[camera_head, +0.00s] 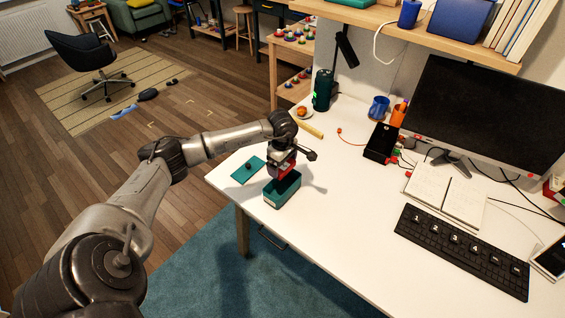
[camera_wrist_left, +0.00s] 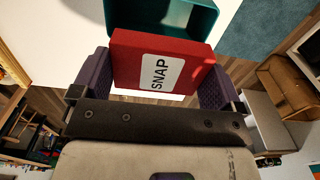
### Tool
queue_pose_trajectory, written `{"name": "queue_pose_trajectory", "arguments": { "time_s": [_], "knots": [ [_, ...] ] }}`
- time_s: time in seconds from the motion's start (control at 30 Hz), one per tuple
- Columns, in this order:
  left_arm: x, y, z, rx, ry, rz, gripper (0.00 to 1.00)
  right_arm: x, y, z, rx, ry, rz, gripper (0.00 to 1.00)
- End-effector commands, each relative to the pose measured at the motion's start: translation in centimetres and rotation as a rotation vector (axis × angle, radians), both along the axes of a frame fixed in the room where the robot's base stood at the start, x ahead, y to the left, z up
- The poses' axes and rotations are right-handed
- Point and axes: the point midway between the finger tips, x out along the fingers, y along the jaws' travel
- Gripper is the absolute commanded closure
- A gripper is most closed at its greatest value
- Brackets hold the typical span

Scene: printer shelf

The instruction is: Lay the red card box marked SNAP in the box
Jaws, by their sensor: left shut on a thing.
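The red card box marked SNAP (camera_wrist_left: 162,66) is between the two fingers of my left gripper (camera_wrist_left: 160,88) in the left wrist view. The gripper is shut on it. In the head view the left gripper (camera_head: 283,166) is above the green box (camera_head: 282,190) near the table's left corner, and a red part of the card box shows just over its opening. The green box also shows in the left wrist view (camera_wrist_left: 205,17), behind the card box. I cannot tell whether the card box is partly inside it. My right gripper is not in view.
A flat green lid-like piece (camera_head: 248,169) with a small knob lies left of the box on the white table (camera_head: 340,210). A black tray (camera_head: 380,143), a notebook (camera_head: 445,194), a keyboard (camera_head: 462,250) and a monitor (camera_head: 480,115) stand to the right. The front middle is clear.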

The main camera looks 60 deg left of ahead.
Motion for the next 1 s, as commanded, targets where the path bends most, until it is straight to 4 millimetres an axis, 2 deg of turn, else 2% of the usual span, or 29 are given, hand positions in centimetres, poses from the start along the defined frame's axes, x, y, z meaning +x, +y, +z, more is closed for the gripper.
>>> {"name": "queue_pose_trajectory", "arguments": {
  "time_s": [0.53, 1.0],
  "knots": [
    [0.2, -0.3, 0.1, 0.001, 0.001, -0.001, 0.31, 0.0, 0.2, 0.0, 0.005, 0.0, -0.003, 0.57],
    [0.1, -0.3, -3.3, 0.0, 0.003, -0.001, 0.31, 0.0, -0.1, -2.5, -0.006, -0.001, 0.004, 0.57]
  ]
}}
